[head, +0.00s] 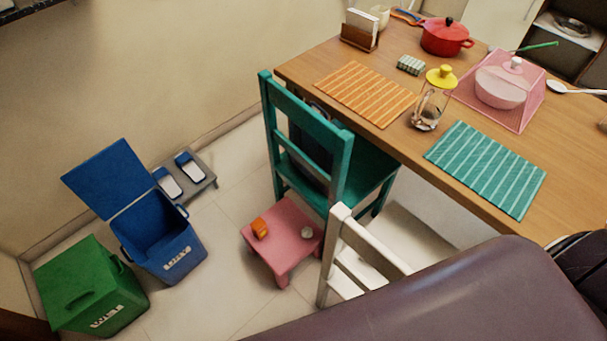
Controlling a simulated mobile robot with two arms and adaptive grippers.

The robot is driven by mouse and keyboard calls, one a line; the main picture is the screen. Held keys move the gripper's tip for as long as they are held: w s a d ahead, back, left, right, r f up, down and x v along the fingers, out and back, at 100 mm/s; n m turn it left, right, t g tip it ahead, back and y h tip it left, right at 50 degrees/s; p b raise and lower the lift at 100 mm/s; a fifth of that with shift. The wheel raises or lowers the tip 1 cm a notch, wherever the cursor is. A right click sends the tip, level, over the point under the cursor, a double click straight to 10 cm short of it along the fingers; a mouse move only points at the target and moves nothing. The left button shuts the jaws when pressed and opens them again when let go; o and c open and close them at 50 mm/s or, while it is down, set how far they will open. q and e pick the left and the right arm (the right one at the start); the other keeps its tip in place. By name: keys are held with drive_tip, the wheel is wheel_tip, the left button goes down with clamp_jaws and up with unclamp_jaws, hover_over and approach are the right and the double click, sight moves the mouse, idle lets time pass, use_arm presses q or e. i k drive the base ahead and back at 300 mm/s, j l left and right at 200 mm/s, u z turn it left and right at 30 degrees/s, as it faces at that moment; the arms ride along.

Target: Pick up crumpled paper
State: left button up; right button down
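Neither of my grippers shows in the head view.
A teal chair (340,165) and a white chair (370,240) stand close to the stool. An open blue bin (170,245) and a closed green bin (88,285) are at the left. The wooden table (400,145) carries dishes. A large dark purple surface blocks the lower right.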

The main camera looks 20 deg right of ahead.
sight(306, 233)
drive_tip(key=i+z, duration=0.1)
drive_tip(key=z, duration=0.6)
